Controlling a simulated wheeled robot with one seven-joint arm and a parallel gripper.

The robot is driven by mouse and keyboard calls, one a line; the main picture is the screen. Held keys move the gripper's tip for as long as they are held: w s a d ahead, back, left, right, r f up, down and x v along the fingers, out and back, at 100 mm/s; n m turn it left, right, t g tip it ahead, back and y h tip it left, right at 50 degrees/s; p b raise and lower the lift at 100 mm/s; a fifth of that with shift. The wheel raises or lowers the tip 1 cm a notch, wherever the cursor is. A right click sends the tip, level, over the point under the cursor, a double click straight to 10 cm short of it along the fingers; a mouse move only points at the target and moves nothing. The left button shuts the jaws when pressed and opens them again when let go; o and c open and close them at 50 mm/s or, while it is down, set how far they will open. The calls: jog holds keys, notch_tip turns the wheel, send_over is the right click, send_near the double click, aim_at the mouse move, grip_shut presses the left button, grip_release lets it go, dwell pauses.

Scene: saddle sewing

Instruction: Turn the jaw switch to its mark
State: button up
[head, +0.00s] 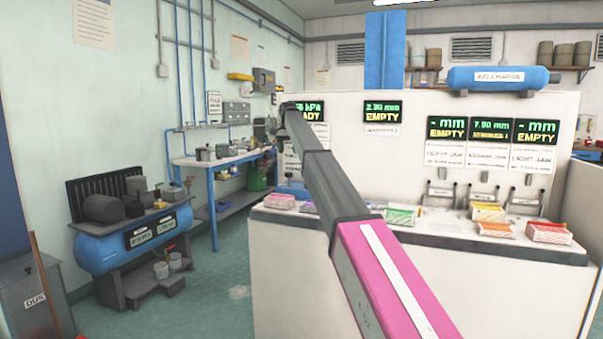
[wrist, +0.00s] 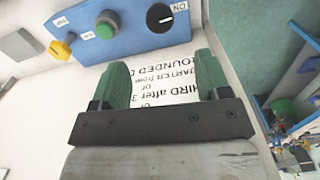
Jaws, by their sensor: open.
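In the wrist view, a blue control panel (wrist: 125,25) carries a yellow switch (wrist: 62,48), a green round button (wrist: 107,24) and a black rotary knob (wrist: 160,17) with a white pointer line. The other labels are too small to read, so I cannot tell which control is the jaw switch. My gripper (wrist: 162,68) is open and empty, with green fingers apart just below the panel, nearest the green button and black knob. In the head view my arm's far end hides much of that area.
Printed text (wrist: 150,85) shows between my fingers. In the head view, a white counter (head: 300,285) bears several coloured packs below display screens. A blue workbench (head: 213,170) with tools stands behind left, and a blue air tank (head: 125,240) stands at the left. Floor is clear between them.

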aim_at(289, 179)
notch_tip(289, 179, down, 11)
jog(key=shift+r, duration=0.1)
dwell(0.5)
jog(key=c, duration=0.9)
